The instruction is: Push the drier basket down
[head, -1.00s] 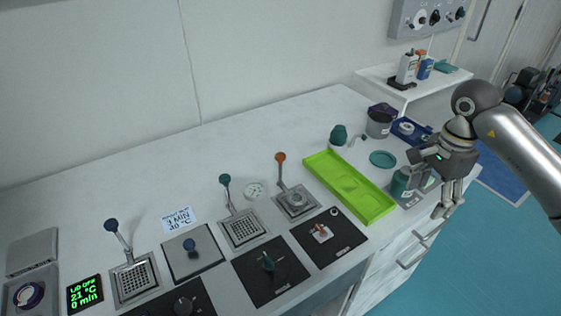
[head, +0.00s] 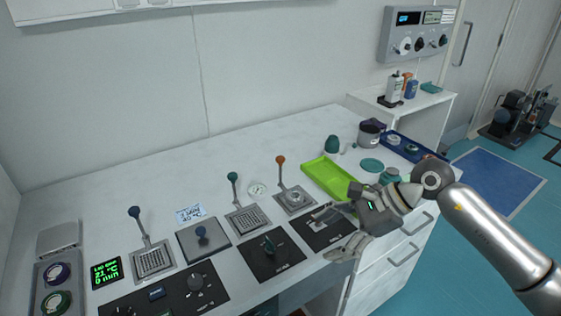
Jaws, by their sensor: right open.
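Three baskets with upright handles stand in the worktop: one with a blue knob (head: 151,262), one with a teal knob (head: 247,219) and one with an orange knob (head: 296,199). No readable label marks the drier; the orange-knobbed one holds a round part and sits nearest my right gripper. All three handles stand up at a tilt. My right gripper (head: 332,230) is open and empty, over the front right black control panel (head: 318,241), in front of the orange-knobbed basket and apart from its handle. It hides part of that panel. My left gripper is out of view.
A green tray (head: 325,177) lies just behind my right gripper. A square lid with a blue knob (head: 203,242) lies between the blue and teal baskets. A black panel with a teal knob (head: 270,258) is at the front edge.

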